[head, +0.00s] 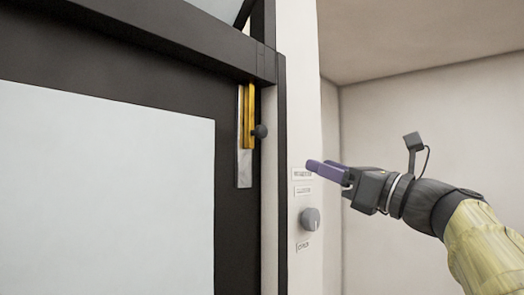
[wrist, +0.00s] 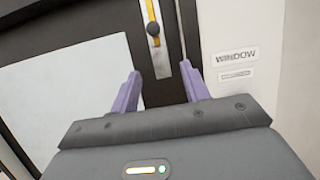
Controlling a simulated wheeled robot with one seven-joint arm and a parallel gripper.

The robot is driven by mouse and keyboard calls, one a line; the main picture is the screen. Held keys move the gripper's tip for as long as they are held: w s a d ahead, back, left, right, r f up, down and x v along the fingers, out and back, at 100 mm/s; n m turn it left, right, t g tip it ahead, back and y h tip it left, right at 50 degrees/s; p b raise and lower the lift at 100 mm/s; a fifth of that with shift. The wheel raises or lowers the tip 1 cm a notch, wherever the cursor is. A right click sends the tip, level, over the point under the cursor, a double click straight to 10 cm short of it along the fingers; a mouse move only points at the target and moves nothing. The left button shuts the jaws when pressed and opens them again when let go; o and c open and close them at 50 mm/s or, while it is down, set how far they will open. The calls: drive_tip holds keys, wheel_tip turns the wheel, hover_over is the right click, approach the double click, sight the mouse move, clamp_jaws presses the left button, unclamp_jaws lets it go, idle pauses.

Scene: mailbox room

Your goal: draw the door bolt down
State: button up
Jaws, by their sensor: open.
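The door bolt is a yellow upright bar (head: 248,117) on a pale metal plate (head: 244,168) near the right edge of the dark door. A dark round knob (head: 260,131) sticks out from the bar; it also shows in the wrist view (wrist: 154,28). My gripper (head: 316,167) is to the right of and lower than the knob in the head view, apart from it. In the wrist view its two purple fingers (wrist: 162,78) are spread and empty, with the bolt beyond them.
The dark door (head: 130,75) has a large pale panel (head: 105,190). On the white post right of it are small labels (head: 303,174), one reading WINDOW in the wrist view, and a grey dial (head: 310,219). Plain walls stand at the right.

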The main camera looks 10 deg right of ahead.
sight(264, 131)
drive_tip(key=shift+s+r+y, duration=0.3)
drive_tip(key=shift+s+r, duration=0.25)
drive_tip(key=shift+r, duration=0.35)
drive_tip(key=shift+w, duration=0.1)
drive_tip(key=p+x, duration=0.4)
drive_tip(key=x, duration=0.4)
drive_tip(key=p+x, duration=0.5)
drive_tip(key=x, duration=0.3)
drive_tip(key=shift+r, duration=0.3)
drive_tip(key=shift+w+a, duration=0.35)
drive_tip(key=shift+w, duration=0.15)
